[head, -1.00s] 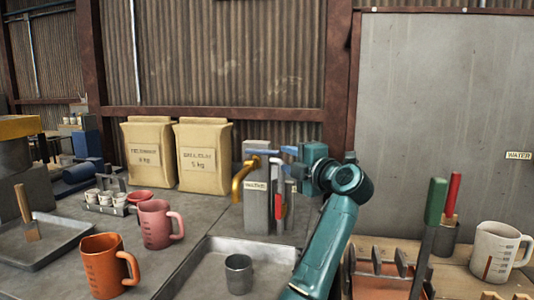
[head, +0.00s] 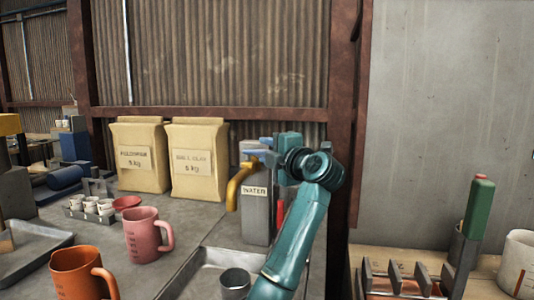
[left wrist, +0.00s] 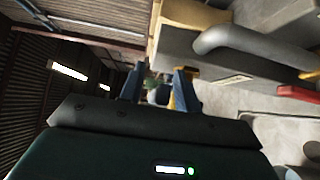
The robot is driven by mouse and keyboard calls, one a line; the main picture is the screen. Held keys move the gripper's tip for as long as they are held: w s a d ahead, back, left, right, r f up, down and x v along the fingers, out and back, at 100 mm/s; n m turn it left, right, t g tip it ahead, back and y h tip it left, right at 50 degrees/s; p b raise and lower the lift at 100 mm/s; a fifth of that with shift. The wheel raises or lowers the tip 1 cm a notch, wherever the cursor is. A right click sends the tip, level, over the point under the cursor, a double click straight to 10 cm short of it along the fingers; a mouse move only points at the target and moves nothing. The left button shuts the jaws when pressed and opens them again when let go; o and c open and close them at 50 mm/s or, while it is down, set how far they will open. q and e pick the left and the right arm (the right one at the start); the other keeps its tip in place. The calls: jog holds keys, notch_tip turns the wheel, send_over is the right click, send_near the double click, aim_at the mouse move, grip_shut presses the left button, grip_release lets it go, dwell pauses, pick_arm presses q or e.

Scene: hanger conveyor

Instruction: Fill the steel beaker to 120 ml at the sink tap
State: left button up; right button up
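The steel beaker (head: 235,284) stands upright in the shallow metal sink (head: 205,273), partly cut off by the lower frame edge. Behind it is the grey water post (head: 256,210), labelled WATER, with a yellow spout (head: 238,184) on its left. My left gripper (head: 266,150) is at the top of the post, beside the spout's upper end. In the left wrist view its blue fingers (left wrist: 158,88) are apart, with a yellow part close by the right finger. Whether they touch the tap is unclear. No water stream is visible. My right gripper is out of view.
A pink jug (head: 143,236) and an orange jug (head: 78,274) stand left of the sink. Two sacks (head: 141,157) (head: 198,161) stand behind. A red handle (head: 280,213) is beside the post. A rack (head: 403,280) and green-handled tool (head: 478,208) are at right.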

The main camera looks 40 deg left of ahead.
pick_arm(q)
grip_shut()
dwell(0.3)
dwell(0.3)
